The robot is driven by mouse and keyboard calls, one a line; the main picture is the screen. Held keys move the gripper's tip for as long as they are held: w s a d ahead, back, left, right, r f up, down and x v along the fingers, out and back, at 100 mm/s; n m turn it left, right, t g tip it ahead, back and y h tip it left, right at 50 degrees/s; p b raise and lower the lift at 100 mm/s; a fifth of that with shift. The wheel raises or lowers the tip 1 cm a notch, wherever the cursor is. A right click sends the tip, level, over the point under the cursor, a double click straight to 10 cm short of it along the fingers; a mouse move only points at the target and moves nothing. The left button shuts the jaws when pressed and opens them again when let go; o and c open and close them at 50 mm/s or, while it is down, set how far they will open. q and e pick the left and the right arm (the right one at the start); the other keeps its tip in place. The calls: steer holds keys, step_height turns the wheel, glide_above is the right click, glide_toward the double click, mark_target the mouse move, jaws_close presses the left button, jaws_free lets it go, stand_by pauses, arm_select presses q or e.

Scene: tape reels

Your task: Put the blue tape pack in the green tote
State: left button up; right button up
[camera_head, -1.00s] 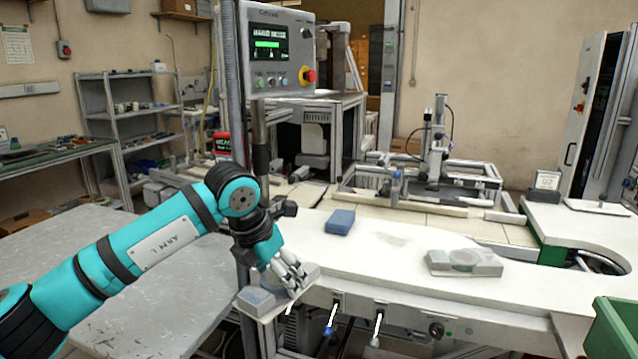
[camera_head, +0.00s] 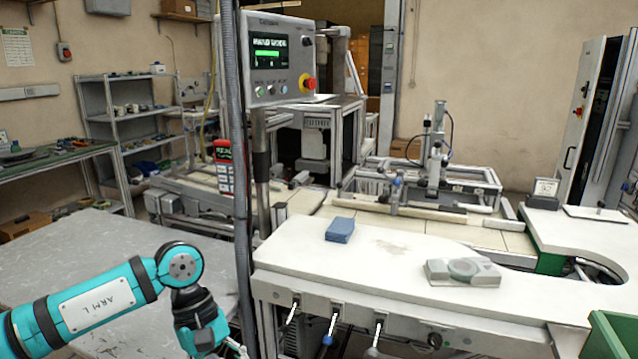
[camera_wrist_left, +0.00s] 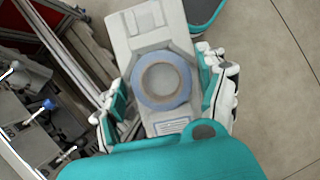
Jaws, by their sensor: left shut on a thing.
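The blue tape pack (camera_wrist_left: 140,90) is a pale grey tray with a blue tape ring set in it. In the left wrist view it lies between the two fingers of my left gripper (camera_wrist_left: 165,100), which is shut on its sides. In the head view my left gripper (camera_head: 232,346) is at the bottom edge, left of the white table, and the pack is not visible there. The green tote (camera_head: 612,335) is at the lower right corner, cut off by the frame, so its inside is mostly hidden. My right gripper is not in view.
On the white table (camera_head: 390,260) lie a blue box (camera_head: 340,229) and a grey pack with a grey ring (camera_head: 462,271). A vertical post (camera_head: 238,170) stands at the table's left end. Levers with knobs (camera_head: 328,338) stick out from the table's front.

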arm_select(q)
steer(key=s+a+f+m+g+y+p, duration=0.1)
steer(key=s+a+m+y, duration=0.2)
steer(key=s+m, duration=0.6)
steer(key=shift+s+a+f, duration=0.25)
steer(key=shift+a+f, duration=0.15)
steer(key=shift+w+r, duration=0.1)
stand_by(0.4)
stand_by(0.4)
